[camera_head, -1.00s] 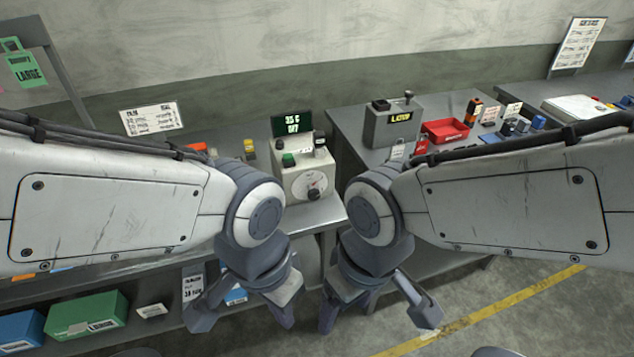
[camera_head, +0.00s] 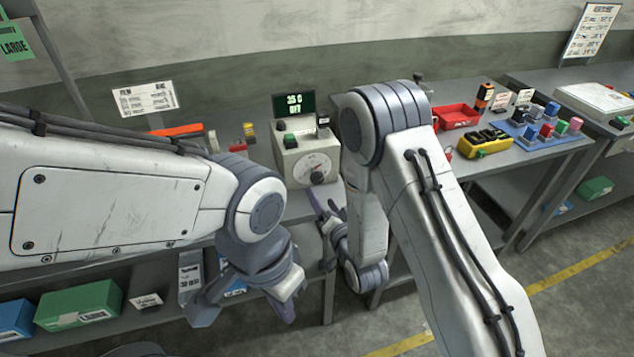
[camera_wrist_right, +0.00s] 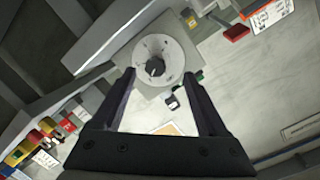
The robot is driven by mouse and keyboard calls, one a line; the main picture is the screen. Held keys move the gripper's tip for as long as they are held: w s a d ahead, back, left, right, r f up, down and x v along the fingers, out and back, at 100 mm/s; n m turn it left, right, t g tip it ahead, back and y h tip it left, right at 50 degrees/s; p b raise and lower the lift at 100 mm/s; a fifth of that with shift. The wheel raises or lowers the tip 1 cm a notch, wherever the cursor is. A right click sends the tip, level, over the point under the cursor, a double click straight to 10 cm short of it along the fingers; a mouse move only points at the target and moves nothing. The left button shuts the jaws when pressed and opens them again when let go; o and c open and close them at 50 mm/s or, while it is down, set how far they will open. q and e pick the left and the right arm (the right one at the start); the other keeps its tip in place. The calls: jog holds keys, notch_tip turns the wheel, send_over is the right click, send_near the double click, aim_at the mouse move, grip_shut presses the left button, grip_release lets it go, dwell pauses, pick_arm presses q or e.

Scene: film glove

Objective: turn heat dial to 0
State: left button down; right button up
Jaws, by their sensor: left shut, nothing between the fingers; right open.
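The heat dial is a dark knob (camera_head: 317,178) on a round white scale, on the front of a pale box (camera_head: 290,165) on the bench. A small dark screen with green text (camera_head: 293,104) stands behind the box. In the right wrist view the knob (camera_wrist_right: 155,68) sits on its white disc between the fingertips. My right gripper (camera_head: 326,213) is open, close in front of the dial and below it; it also shows in the right wrist view (camera_wrist_right: 157,80), empty. My left gripper (camera_head: 245,308) is shut and empty, low in front of the bench. The knob's exact setting is too small to read.
A red tray (camera_head: 456,116), yellow holder (camera_head: 485,144) and blue rack (camera_head: 545,135) are on the right bench. Green (camera_head: 80,305) and blue bins are on the shelf at lower left.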

aim_at(319, 180)
jog(key=w+p, duration=0.1)
jog(key=w, duration=0.1)
jog(key=w+t, duration=0.1)
jog(key=w, duration=0.2)
jog(key=w+a+m+t+p, duration=0.1)
jog(key=w, duration=0.1)
jog(key=shift+w+f+p, duration=0.2)
jog(key=shift+w+p, duration=0.1)
jog(key=shift+w, duration=0.1)
jog(key=shift+x, duration=0.8)
jog(key=shift+f, duration=0.1)
jog(key=shift+c, duration=0.3)
grip_shut()
